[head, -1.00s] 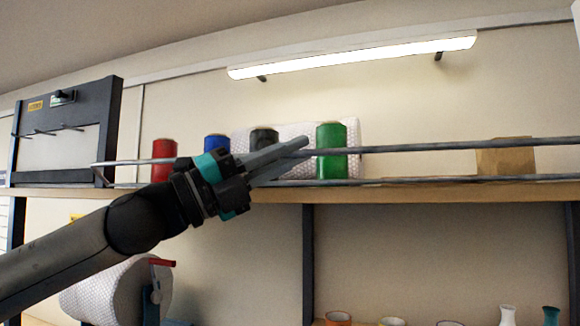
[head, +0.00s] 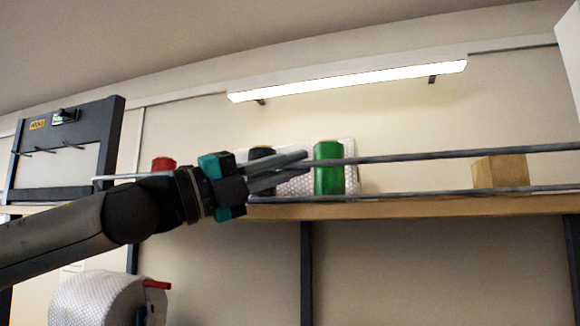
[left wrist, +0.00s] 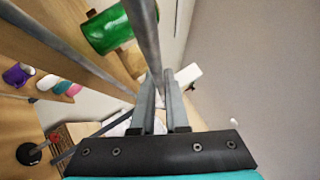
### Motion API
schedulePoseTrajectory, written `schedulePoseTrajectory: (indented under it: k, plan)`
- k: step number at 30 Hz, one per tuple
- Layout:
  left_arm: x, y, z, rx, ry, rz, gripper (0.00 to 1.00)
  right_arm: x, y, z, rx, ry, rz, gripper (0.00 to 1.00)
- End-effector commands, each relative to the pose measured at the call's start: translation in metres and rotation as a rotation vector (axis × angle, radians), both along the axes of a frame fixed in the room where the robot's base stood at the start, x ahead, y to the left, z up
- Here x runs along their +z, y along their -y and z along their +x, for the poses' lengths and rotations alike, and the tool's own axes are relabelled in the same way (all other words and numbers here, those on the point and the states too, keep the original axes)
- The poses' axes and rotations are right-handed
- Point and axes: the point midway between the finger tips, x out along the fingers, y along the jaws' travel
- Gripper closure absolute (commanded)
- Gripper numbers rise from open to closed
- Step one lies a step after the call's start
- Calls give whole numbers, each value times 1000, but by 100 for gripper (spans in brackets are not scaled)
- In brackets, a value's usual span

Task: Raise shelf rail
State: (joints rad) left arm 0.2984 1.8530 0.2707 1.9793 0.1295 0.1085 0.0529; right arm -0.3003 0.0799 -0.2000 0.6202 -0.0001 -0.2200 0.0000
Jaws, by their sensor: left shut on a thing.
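The shelf rail (head: 420,157) is the upper of two long grey bars along the shelf front, running nearly level with a gap above the lower bar (head: 420,193). My left gripper (head: 290,163) is shut on it, fingers pointing right. In the left wrist view the rail (left wrist: 143,35) runs down between the fingers (left wrist: 162,105). Its pale left end (head: 105,178) shows beyond my arm. The stretch behind my wrist is hidden. My right gripper is in neither view.
Behind the rail on the shelf (head: 420,209) stand a green spool (head: 328,172), a dark spool (head: 262,153), a red spool (head: 163,164) and a brown box (head: 500,172). A lamp (head: 350,80) hangs above. A black frame (head: 112,150) stands at left.

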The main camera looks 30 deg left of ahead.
Motion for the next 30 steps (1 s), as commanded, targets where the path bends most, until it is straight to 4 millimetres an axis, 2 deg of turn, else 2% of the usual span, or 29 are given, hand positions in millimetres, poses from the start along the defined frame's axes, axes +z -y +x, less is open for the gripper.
schedulePoseTrajectory:
  k: [3,4,12,23,30]
  plan:
    - [0,0,0,-1,0,2,100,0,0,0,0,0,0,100]
    - [0,0,0,-2,1,1,87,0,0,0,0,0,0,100]
    - [0,0,0,-1,1,1,59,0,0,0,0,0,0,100]
    - [0,0,0,0,1,0,59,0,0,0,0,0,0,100]
    - [-3,-4,-6,0,5,2,59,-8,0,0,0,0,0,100]
